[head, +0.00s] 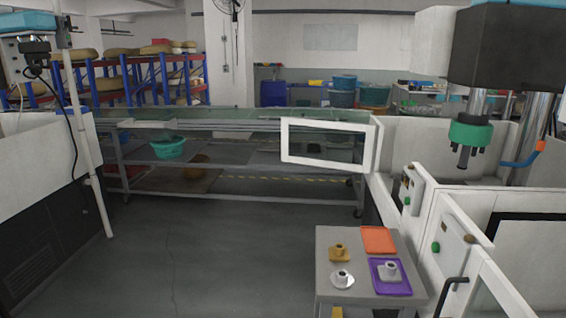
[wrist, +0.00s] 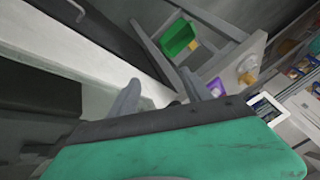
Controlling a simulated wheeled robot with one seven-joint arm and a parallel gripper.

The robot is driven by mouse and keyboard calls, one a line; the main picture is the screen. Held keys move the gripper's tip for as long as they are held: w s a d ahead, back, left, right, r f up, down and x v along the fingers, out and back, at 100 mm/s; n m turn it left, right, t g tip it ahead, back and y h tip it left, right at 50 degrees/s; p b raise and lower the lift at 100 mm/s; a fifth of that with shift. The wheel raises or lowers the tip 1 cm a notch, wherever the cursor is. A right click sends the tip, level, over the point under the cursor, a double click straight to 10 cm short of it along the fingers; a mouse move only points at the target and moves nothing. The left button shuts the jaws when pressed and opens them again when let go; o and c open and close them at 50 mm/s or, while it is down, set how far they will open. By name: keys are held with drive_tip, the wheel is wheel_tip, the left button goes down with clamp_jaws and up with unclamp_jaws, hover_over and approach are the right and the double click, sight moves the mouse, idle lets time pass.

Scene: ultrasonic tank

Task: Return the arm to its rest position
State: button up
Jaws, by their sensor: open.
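My gripper (wrist: 160,92) shows in the wrist view as two grey fingers rising past a dark-edged green body. The fingers stand apart and nothing is seen between them. Neither my arm nor my gripper can be made out in the head view, so the arm's overall pose is hidden.
In the head view a small grey table (head: 335,240) at lower right carries an orange tray (head: 379,238), a purple tray (head: 397,287) and several cups. A white machine (head: 510,205) stands right of it. A long glass-sided tank (head: 240,120) crosses behind. Floor (head: 200,260) left of the table is clear.

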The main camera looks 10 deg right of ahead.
drive_tip(key=s+a+f+m+g+y, duration=0.1)
drive_tip(key=s+a+f+g, duration=0.1)
drive_tip(key=s+a+g, duration=0.45)
drive_tip(key=w+a+r+n+t, duration=0.1)
drive_tip(key=w+a+r+n, duration=0.1)
drive_tip(key=a, duration=0.5)
drive_tip(key=w+a+r+n+t+b, duration=0.1)
drive_tip(key=w+a+r+n, duration=0.1)
drive_tip(key=w+a+n, duration=0.2)
drive_tip(key=w+a+r+n+t+b, duration=0.1)
drive_tip(key=w+a+r+n, duration=0.1)
drive_tip(key=a, duration=0.8)
drive_tip(key=shift+w+a+n, duration=0.4)
drive_tip(key=shift+w+n, duration=0.5)
drive_tip(key=shift+w, duration=0.3)
drive_tip(key=shift+r, duration=0.1)
